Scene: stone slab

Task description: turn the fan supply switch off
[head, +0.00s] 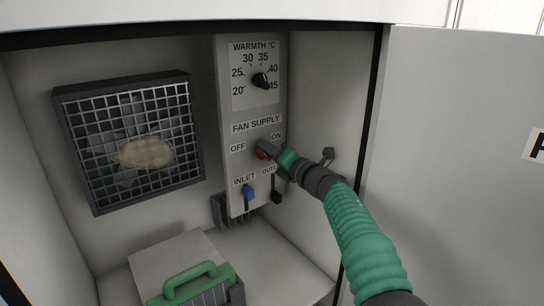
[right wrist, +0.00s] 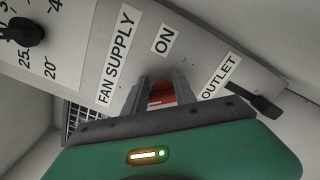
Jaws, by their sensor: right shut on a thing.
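The fan supply switch (head: 262,154) is a small red part on the grey panel (head: 229,100), below the FAN SUPPLY label and between the OFF and ON labels. My right gripper (head: 268,151) reaches in from the right and is shut on the switch. In the right wrist view the red switch (right wrist: 161,94) shows between the two grey fingers (right wrist: 163,90), close to the ON label. The fingers hide much of it, so I cannot tell which way it is set. My left gripper is in neither view.
A black warmth dial (head: 261,80) sits above the switch. A green-handled box (head: 197,285) stands below.

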